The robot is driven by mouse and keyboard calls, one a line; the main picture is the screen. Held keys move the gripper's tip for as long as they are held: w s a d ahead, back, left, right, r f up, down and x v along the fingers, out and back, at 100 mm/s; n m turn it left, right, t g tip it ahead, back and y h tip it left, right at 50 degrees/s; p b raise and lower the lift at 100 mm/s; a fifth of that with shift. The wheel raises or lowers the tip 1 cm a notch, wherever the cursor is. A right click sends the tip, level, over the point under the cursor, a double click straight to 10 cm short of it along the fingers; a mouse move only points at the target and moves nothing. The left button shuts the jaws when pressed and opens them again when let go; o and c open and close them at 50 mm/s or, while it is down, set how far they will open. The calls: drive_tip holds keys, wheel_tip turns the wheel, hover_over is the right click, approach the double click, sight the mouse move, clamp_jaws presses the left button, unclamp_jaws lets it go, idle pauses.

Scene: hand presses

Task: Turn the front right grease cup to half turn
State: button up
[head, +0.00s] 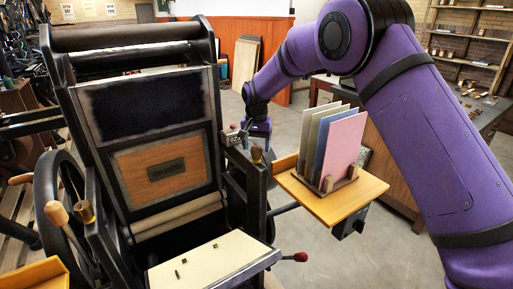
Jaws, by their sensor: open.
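The front right grease cup (256,155) is a small brass cup on top of the dark right-hand post of the press (255,195). My gripper (258,143) points down just above and behind this cup, with its fingers apart and nothing seen between them. At this size I cannot tell whether a finger touches the cup. A second brass grease cup (84,211) sits on the front left post.
A yellow side shelf (345,205) with a rack of coloured boards (340,145) stands close to the right. A small counter (233,136) is left of my gripper. A red-knobbed lever (294,257) sticks out at the front.

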sight(257, 147)
wheel_tip(257, 147, up, 10)
drive_tip(key=shift+f, duration=0.15)
idle(0.4)
